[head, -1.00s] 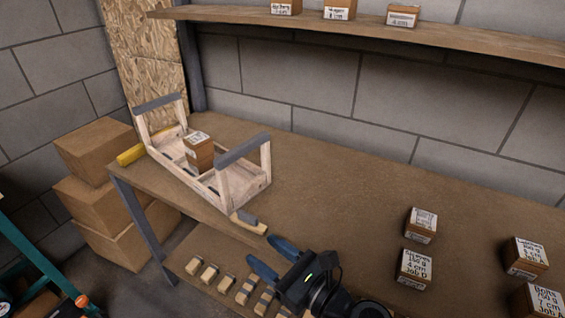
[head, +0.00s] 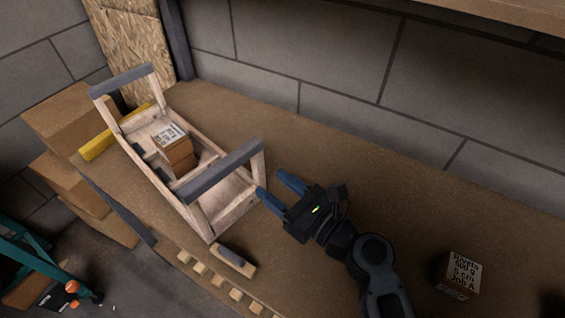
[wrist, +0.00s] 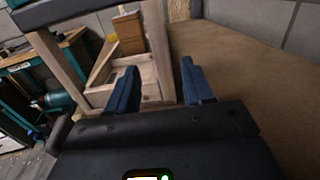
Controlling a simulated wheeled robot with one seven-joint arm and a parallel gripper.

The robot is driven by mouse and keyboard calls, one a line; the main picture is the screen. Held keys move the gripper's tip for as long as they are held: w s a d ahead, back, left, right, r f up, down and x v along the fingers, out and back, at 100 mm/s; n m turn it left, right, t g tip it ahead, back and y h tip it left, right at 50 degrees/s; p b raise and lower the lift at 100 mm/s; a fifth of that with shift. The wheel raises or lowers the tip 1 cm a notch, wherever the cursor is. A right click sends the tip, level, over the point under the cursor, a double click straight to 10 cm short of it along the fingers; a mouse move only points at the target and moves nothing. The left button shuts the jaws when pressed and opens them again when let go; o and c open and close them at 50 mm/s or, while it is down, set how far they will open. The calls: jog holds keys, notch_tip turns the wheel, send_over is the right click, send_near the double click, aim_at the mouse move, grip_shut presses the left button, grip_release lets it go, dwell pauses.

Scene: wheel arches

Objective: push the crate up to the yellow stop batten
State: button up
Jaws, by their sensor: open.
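The crate (head: 225,214) is a pale open wooden box with a grey handle bar on posts at each end. It stands on the workbench, and a brown labelled box (head: 172,146) sits inside it. The yellow stop batten (head: 98,146) lies at the bench's left end, beside the crate's far end; I cannot tell whether they touch. My gripper (head: 274,186) is open and empty, its blue fingertips close to the crate's near end. In the wrist view my open fingers (wrist: 158,84) point at the crate's near end (wrist: 148,80); contact is unclear.
A small wood block with a grey top (head: 234,260) lies at the bench's front edge near the crate. A labelled box (head: 459,274) stands to the right. Cartons (head: 75,115) are stacked beyond the left end. The bench behind my gripper is clear.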

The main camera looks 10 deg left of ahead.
jog(key=shift+w, duration=0.15)
jog(key=shift+x, duration=3.9)
grip_shut()
